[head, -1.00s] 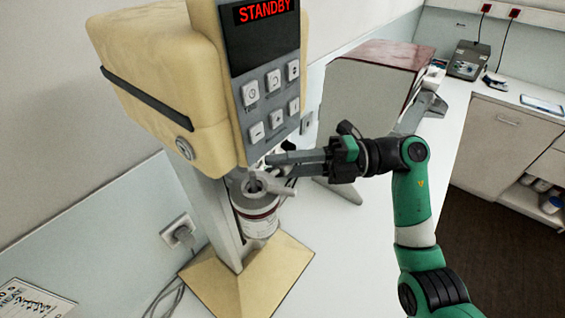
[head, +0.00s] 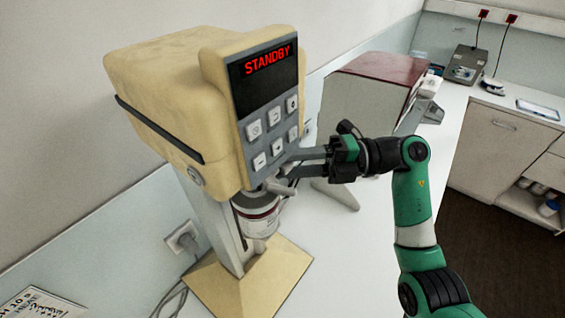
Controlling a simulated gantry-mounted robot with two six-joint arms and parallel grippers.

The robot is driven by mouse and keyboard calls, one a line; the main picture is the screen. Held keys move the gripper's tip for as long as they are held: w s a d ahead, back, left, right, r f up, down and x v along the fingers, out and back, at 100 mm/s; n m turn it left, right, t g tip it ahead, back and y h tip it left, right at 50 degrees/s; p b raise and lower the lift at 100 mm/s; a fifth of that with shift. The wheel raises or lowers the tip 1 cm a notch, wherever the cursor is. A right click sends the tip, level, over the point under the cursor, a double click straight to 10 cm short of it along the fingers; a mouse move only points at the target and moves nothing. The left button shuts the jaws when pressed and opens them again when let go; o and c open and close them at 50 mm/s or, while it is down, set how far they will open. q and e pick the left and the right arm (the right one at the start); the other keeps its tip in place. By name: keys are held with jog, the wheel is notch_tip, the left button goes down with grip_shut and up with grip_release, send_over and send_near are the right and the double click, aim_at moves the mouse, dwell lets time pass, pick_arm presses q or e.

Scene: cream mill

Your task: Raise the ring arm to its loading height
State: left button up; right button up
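The cream mill has a cream-coloured head (head: 165,95) with a display reading STANDBY and several grey buttons, on a column over a tan base (head: 285,268). A white jar (head: 258,222) with a dark red band hangs below the head, above the base. The grey ring arm (head: 279,187) shows at the jar's top, close under the head. My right gripper (head: 284,164) reaches in from the right at the lower edge of the button panel, just above the visible part of the ring arm. Its fingers show a gap, but their tips are partly hidden. My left gripper is out of view.
A box with a dark red top (head: 388,70) stands behind my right gripper on the white counter. A wall socket (head: 183,239) with cables is left of the column. A printed sheet (head: 40,304) is at lower left. The counter right of the base is clear.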

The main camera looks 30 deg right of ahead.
jog(key=shift+o, duration=1.3)
jog(key=shift+d, duration=0.15)
jog(key=b+v, duration=0.1)
jog(key=v, duration=1)
jog(key=shift+s, duration=0.15)
jog(key=shift+d, duration=0.15)
